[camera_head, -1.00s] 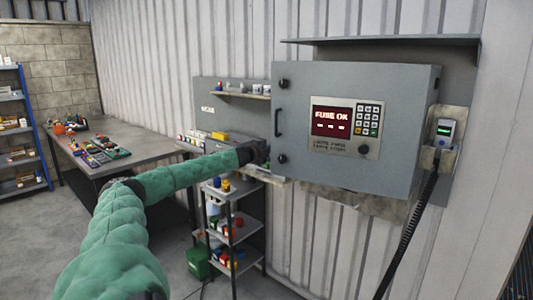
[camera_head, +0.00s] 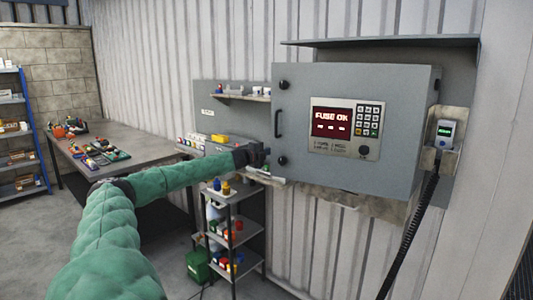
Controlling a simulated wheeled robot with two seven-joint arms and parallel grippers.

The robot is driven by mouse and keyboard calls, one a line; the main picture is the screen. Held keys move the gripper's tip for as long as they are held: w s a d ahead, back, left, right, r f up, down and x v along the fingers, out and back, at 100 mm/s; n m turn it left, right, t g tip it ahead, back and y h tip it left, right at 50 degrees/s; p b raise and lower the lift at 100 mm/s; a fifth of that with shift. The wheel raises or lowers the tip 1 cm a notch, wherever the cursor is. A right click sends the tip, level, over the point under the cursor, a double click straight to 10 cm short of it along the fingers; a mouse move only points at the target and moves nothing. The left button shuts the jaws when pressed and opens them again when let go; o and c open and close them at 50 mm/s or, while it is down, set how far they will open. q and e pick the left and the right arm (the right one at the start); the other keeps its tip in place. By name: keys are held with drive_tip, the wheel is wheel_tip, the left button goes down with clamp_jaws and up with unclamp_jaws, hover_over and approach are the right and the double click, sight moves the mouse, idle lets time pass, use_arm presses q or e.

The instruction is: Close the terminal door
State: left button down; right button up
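The grey terminal box (camera_head: 400,165) is fixed on the corrugated wall. Its front door (camera_head: 295,110) sits flat against the box and looks shut. The door carries a red display reading "FUSE OK" (camera_head: 332,117), a keypad (camera_head: 369,119), a round knob and a dark handle (camera_head: 278,123) on its left side. My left arm reaches in from the lower left. Its gripper (camera_head: 262,158) is at the lower left edge of the door, close to the lower dark knob (camera_head: 281,160). The fingers are too small and dark to tell their state or any contact. My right gripper is out of view.
A handheld device (camera_head: 445,130) sits in a bracket right of the box, with a black coiled cable (camera_head: 408,235) hanging down. A workbench (camera_head: 130,140) with parts stands left. A shelf rack (camera_head: 238,193) with bottles stands below the gripper. A small ledge (camera_head: 240,96) is left of the door.

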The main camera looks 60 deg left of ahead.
use_arm(q)
drive_tip(key=shift+s, duration=0.4)
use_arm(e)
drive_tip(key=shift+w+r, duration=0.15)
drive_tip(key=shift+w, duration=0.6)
use_arm(q)
drive_tip(key=shift+s, duration=0.2)
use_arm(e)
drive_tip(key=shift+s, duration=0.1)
